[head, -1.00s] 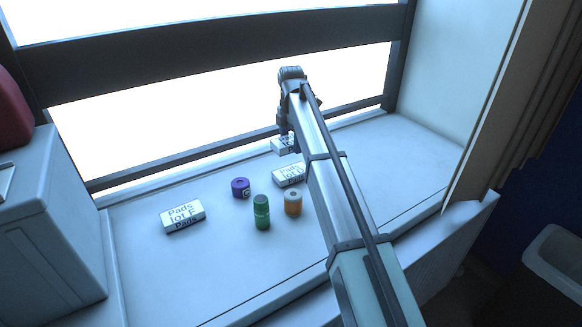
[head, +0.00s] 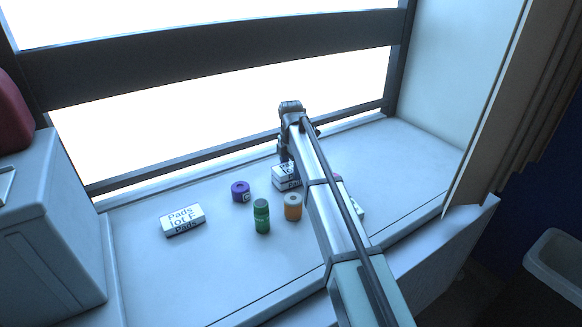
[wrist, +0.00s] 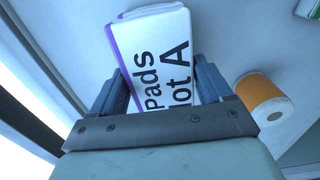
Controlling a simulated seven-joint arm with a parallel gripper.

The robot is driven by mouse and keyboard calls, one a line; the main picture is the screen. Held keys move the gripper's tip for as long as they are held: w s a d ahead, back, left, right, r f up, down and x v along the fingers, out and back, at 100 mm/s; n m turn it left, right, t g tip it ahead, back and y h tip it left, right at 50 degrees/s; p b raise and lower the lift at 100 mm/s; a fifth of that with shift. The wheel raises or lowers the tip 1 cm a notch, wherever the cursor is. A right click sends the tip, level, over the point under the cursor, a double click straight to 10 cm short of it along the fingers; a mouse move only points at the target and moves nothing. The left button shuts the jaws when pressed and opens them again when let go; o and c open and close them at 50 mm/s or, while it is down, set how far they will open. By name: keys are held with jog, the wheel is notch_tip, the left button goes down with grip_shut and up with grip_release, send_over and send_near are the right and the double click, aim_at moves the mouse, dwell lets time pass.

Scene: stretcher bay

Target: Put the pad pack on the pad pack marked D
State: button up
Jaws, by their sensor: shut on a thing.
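My gripper (head: 285,158) is shut on a white pad pack (head: 281,171). In the wrist view the pack (wrist: 150,55) reads "Pads lot A", has a purple edge, and sits between both fingers. Another pad pack, lot F (head: 182,219), lies at the left.
A purple roll (head: 240,191), a green bottle (head: 261,216) and an orange roll (head: 293,206) stand close by on the white ledge (head: 225,275). A partly hidden white item (head: 357,208) lies right of my arm. The window wall runs behind. The ledge's right side is clear.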

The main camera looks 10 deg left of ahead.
aim_at(291, 166)
jog(key=shift+f, duration=0.2)
jog(key=o, duration=1)
jog(key=shift+r, duration=0.15)
notch_tip(291, 166, up, 12)
jog(key=shift+r, duration=0.1)
